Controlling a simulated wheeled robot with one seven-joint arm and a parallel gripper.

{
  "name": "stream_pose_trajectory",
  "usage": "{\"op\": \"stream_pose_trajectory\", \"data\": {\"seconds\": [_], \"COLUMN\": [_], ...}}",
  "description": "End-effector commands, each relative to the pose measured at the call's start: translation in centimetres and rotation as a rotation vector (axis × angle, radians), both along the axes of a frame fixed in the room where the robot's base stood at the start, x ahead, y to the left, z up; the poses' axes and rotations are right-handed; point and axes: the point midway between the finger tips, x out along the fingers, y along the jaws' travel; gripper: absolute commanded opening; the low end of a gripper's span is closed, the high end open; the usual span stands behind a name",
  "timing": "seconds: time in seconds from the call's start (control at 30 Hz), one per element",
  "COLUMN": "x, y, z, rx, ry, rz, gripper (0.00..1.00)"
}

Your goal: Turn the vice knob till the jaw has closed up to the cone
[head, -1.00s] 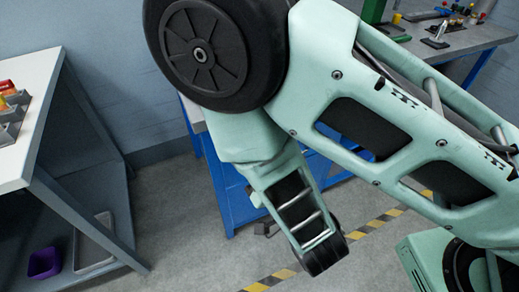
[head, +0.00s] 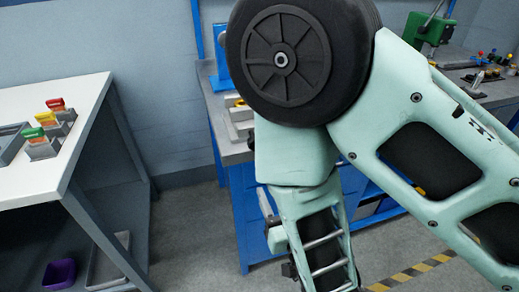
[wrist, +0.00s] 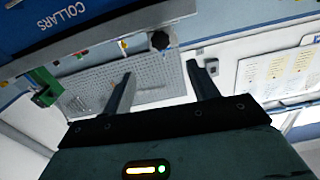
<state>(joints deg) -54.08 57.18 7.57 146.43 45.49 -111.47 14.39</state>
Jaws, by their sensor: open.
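My gripper (wrist: 160,69) is open and empty in the wrist view, its two dark fingers apart in mid-air. In the head view it does not show; my arm fills the middle and right. I cannot make out the vice or the cone for sure. A dark round knob-like thing (wrist: 160,40) shows beyond the fingers in the wrist view, at the edge of a bench. I cannot tell whether it is the vice knob. A green machine (head: 430,28) stands on the bench at the back right of the head view.
A blue-framed bench (head: 233,155) stands behind my arm. A white table (head: 75,90) on the left holds several small blocks with coloured tops. A purple bin (head: 59,273) sits low beneath it. A blue panel reading COLLARS (wrist: 60,22) appears upside down in the wrist view.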

Motion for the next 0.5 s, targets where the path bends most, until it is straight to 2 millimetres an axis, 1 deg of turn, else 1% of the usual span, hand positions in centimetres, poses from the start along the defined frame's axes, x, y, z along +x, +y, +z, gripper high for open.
{"op": "stream_pose_trajectory", "data": {"seconds": [0.13, 0.5], "x": [0.1, 1.3], "y": [0.1, 0.5], "z": [0.0, -1.1], "rx": [-0.047, -0.052], "ry": [-0.007, 0.017], "rz": [-0.006, -0.009], "gripper": [0.59, 0.59]}}
